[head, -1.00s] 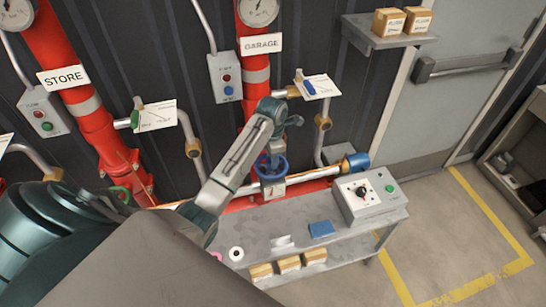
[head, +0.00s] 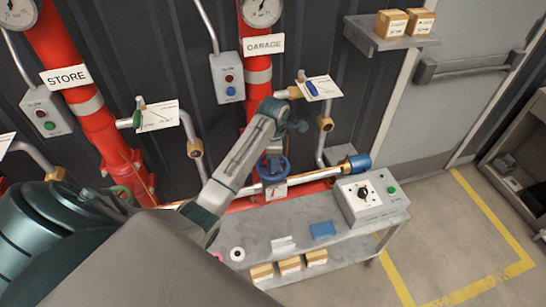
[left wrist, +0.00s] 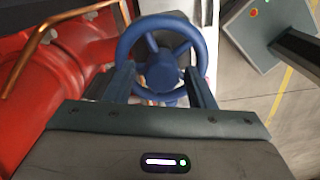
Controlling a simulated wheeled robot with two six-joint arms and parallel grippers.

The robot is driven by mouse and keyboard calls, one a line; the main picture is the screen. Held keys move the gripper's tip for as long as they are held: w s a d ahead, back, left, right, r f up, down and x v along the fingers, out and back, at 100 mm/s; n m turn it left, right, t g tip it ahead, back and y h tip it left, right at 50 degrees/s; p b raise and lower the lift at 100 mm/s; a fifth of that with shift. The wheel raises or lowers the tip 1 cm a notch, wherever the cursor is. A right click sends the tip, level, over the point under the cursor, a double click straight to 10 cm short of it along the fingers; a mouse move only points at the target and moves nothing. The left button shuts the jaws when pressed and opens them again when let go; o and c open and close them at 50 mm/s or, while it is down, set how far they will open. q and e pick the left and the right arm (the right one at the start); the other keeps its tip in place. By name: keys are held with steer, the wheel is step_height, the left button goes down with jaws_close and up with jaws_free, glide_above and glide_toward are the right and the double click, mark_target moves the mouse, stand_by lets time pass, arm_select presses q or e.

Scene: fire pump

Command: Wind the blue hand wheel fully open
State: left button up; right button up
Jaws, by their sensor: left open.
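The blue hand wheel (head: 273,179) is on the pipework below the GARAGE riser, just behind the bench. It fills the upper middle of the left wrist view (left wrist: 125,45), with its spokes and round hub facing me. My left gripper (head: 274,152) hangs down over the wheel from the end of my left arm. In the left wrist view the left gripper (left wrist: 161,78) is open, with one finger on each side of the hub, overlapping the lower rim. I cannot tell whether the fingers touch the rim. My right gripper is not in view.
A bench (head: 260,237) holds a grey control box (head: 372,195), a blue cloth (head: 322,230) and tape rolls. Red risers and a switch box (head: 227,78) stand behind. A blue-handled lever valve (head: 319,87) is above right of the wheel. Clear floor lies right.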

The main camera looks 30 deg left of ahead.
arm_select(q)
steer(key=m, duration=1)
steer(key=shift+d, duration=0.1)
steer(key=m, duration=0.4)
steer(key=shift+s+d+m, duration=0.1)
steer(key=shift+m, duration=0.3)
steer(key=m, duration=0.5)
steer(key=shift+s, duration=0.15)
steer(key=shift+c, duration=0.4)
